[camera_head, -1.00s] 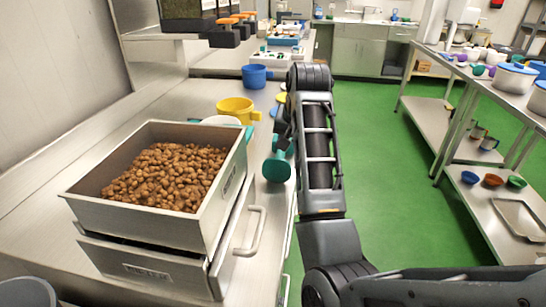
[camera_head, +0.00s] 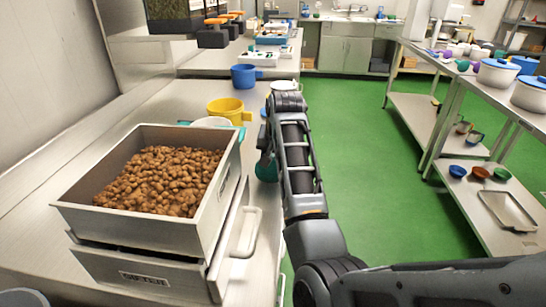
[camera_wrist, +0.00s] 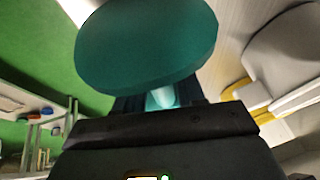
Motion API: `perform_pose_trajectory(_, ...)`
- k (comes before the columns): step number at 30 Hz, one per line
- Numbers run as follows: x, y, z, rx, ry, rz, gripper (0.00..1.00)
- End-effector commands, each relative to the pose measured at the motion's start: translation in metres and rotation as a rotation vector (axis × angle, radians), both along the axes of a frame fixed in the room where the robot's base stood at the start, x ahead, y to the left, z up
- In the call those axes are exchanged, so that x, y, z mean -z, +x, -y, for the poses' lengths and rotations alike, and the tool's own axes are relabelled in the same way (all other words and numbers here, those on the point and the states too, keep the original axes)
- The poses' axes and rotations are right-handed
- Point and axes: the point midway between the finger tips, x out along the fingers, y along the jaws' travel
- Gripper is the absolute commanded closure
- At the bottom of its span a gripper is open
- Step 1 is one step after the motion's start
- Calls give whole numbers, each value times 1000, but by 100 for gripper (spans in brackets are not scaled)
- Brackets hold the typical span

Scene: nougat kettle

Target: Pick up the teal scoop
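The teal scoop (camera_head: 266,168) is at the bench's right edge, beside the nougat-filled metal bin, and is partly hidden by my arm. In the wrist view the teal scoop (camera_wrist: 145,45) is large, with its round end just beyond my gripper (camera_wrist: 162,98). The scoop's handle runs down between the dark fingers, which are closed around it. The fingertips are partly covered by the scoop. In the head view my gripper is hidden behind my arm.
The metal bin (camera_head: 68,207) of brown pieces stands on a drawer unit with a protruding handle (camera_head: 246,232). A yellow mug (camera_head: 226,110) and a blue mug (camera_head: 243,76) stand farther back. Green floor (camera_head: 375,180) is open to the right, before a shelved table (camera_head: 440,118).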

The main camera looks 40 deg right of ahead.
Motion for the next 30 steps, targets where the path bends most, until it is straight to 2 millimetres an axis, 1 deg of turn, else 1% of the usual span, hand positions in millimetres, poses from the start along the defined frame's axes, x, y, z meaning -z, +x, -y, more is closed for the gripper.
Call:
perform_pose_trajectory(2, 0, 0, 0, 0, 0, 0, 62)
perform_pose_trajectory(12, -1, 0, 0, 0, -1, 1, 95)
perform_pose_trajectory(14, -1, 0, 0, 0, -1, 1, 100)
perform_pose_trajectory(23, -2, 0, 0, 0, -1, 2, 100)
perform_pose_trajectory(26, -6, 1, 0, 1, -1, 4, 100)
perform_pose_trajectory(30, -19, 1, 0, 1, -2, 4, 100)
